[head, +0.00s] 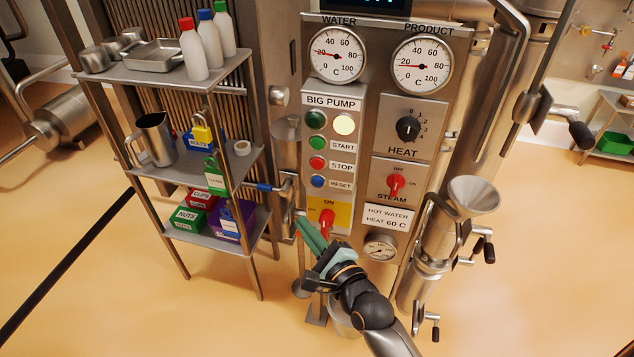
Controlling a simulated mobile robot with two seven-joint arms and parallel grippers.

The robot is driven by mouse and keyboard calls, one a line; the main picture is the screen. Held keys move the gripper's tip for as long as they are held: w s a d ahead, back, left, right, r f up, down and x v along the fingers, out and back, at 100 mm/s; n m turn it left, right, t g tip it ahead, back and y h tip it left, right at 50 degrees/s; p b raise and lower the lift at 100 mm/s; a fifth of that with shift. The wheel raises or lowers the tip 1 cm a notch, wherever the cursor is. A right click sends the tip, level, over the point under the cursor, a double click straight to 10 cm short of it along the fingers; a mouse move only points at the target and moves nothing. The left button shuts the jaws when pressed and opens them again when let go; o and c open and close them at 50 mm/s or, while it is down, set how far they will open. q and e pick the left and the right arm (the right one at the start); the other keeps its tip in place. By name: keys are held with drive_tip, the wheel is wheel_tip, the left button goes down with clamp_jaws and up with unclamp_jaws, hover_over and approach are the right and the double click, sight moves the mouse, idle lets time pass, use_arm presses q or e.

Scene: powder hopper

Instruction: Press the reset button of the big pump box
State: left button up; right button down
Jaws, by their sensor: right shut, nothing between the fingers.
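The big pump box (331,103) is a steel panel in the middle of the head view. Its blue reset button (318,181) is at the bottom of the button column, beside the RESET label. Above it are the red stop button (318,162), the green start button (317,142), a larger green lamp (316,119) and a lit pale lamp (344,124). Below is a red switch (327,219) on a yellow plate. My right gripper (305,226) is shut and empty, with its green fingers below and left of the reset button, apart from it in the picture. My left gripper is not in view.
A steel shelf (165,65) with bottles, a jug and labelled bins stands left of the panel. A blue-handled valve (275,188) sticks out between them. The heat knob (408,128), red steam switch (396,185) and a funnel (473,195) are to the right.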

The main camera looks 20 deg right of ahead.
sight(317, 182)
drive_tip(key=shift+w, duration=0.1)
drive_tip(key=w+d+b, duration=0.3)
drive_tip(key=w+d, duration=0.2)
drive_tip(key=w, duration=0.2)
drive_tip(key=shift+w, duration=0.1)
idle(2.1)
drive_tip(key=shift+w+d, duration=0.2)
drive_tip(key=shift+w, duration=0.1)
